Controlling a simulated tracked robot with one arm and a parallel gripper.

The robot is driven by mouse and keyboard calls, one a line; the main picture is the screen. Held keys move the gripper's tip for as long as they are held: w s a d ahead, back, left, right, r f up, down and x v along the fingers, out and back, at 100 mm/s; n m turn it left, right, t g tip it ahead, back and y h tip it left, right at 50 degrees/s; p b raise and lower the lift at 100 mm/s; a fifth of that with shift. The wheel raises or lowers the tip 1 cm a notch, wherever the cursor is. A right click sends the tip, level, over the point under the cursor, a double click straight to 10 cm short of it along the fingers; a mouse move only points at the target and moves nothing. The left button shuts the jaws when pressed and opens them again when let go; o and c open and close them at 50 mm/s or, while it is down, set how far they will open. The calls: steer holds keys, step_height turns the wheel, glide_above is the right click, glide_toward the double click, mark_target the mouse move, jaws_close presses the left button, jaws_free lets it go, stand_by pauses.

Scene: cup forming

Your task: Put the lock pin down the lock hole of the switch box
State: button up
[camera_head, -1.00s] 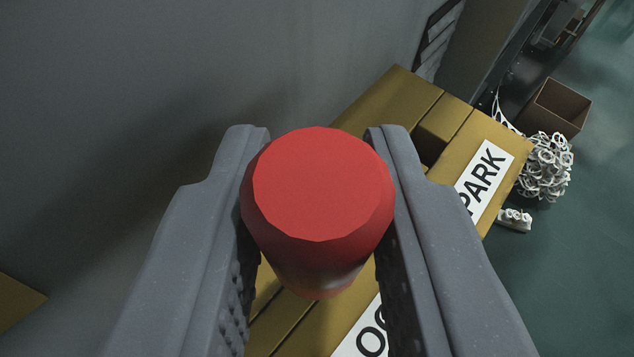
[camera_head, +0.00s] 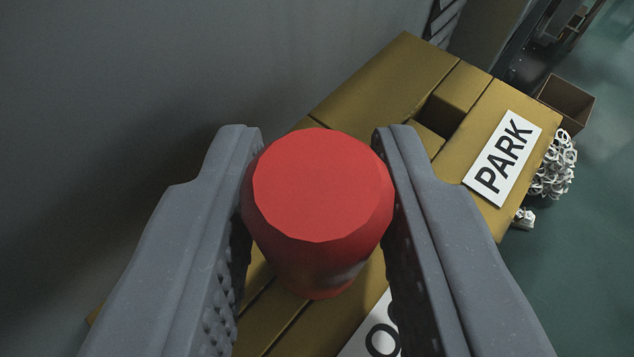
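The red lock pin (camera_head: 320,185) has a rounded, faceted head and fills the middle of the view. My gripper (camera_head: 318,190) is shut on it, with one grey finger against each side. The lower end of the pin is hidden beneath its head. The yellow switch box (camera_head: 385,80) lies below and beyond the pin. A square dark opening (camera_head: 437,120) shows in its top, right of and beyond the pin, next to a white PARK label (camera_head: 503,158). A second label (camera_head: 374,335), partly hidden by the right finger, shows at the bottom. I cannot see a hole under the pin.
A grey wall (camera_head: 130,60) fills the left side. On the green floor (camera_head: 560,270) at the right are an open brown box (camera_head: 567,102), a pile of white rings (camera_head: 556,165) and a small white item (camera_head: 524,218). Dark equipment stands at the top right.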

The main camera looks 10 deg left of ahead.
steer(key=o, duration=0.3)
steer(key=v, duration=1.3)
steer(key=shift+s+r, duration=0.1)
steer(key=shift+s, duration=0.3)
steer(key=s+r, duration=0.4)
steer(key=r, duration=0.7)
steer(key=s+d+r+m+t+h, duration=0.1)
steer(key=s+r, duration=0.3)
steer(key=r, duration=0.7)
steer(key=s+r+t, duration=0.1)
steer(key=s+r, duration=0.3)
steer(key=r, duration=0.7)
steer(key=shift+d+r+h, duration=0.2)
steer(key=shift+d+h, duration=0.1)
steer(key=shift+d, duration=0.1)
